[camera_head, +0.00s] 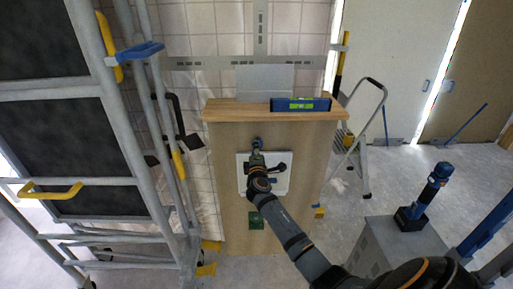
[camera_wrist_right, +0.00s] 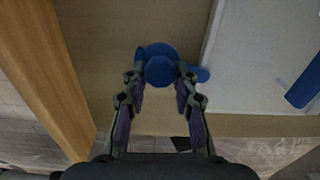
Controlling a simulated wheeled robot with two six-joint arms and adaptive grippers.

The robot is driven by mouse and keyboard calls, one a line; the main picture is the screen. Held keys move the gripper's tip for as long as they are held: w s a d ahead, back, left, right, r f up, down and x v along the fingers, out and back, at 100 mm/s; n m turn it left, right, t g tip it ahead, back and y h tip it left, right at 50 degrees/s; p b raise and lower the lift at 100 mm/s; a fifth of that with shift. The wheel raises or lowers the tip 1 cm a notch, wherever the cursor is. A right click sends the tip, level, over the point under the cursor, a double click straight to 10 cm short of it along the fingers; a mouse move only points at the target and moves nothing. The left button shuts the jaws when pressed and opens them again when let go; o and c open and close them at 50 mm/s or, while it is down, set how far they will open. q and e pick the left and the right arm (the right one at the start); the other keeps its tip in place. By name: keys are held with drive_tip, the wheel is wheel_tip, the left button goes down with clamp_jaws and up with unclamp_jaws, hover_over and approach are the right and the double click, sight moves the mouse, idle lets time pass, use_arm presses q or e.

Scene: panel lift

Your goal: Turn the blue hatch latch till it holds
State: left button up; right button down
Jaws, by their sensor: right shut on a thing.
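The blue hatch latch (camera_head: 257,142) is on the front of the wooden cabinet (camera_head: 228,170), just above the white hatch (camera_head: 283,162). In the right wrist view the latch (camera_wrist_right: 160,68) shows as a round blue knob with a short tab pointing right, toward the white hatch edge (camera_wrist_right: 250,60). My right gripper (camera_head: 257,151) reaches up to it from below. In the wrist view its fingers (camera_wrist_right: 160,77) are closed on both sides of the knob. The arm and gripper hide part of the hatch. My left gripper is not in view.
A blue bar (camera_wrist_right: 306,85) is on the hatch. A blue spirit level (camera_head: 300,104) lies on the cabinet top. Metal scaffolding (camera_head: 115,120) stands close on the left. A stepladder (camera_head: 366,120) and a grey box (camera_head: 400,250) with a blue tool (camera_head: 425,195) stand right.

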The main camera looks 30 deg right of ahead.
drive_tip(key=shift+f+n+p, duration=0.15)
drive_tip(key=shift+n+p, duration=0.3)
drive_tip(key=shift+n, duration=1.15)
drive_tip(key=c, duration=1)
unclamp_jaws()
drive_tip(key=shift+c, duration=0.2)
drive_tip(key=v, duration=1.2)
